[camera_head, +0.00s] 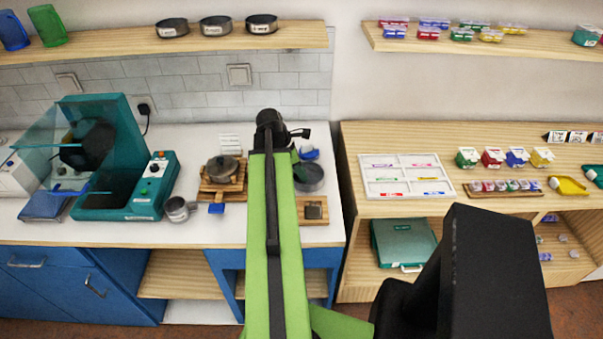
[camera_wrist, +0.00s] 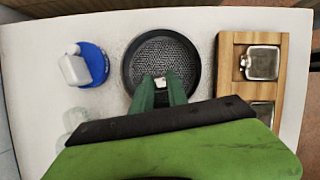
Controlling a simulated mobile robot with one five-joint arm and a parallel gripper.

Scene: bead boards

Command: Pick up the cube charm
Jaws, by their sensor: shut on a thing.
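In the wrist view my gripper (camera_wrist: 160,90) is shut on a small pale cube charm (camera_wrist: 160,81), held between its two green fingertips. The charm shows over the near part of a round dark pan with a mesh-like floor (camera_wrist: 162,58). I cannot tell whether the charm touches the pan's floor or is raised above it. In the head view the pan (camera_head: 309,177) shows beside my green arm, on the white counter. The arm hides my gripper and the charm there.
A wooden tray (camera_wrist: 226,80) with metal pieces lies right of the pan. A blue round base with a white bottle (camera_wrist: 75,67) stands to its left. A teal machine (camera_head: 120,205) and a pot on a wooden stand (camera_head: 222,168) stand further left in the head view.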

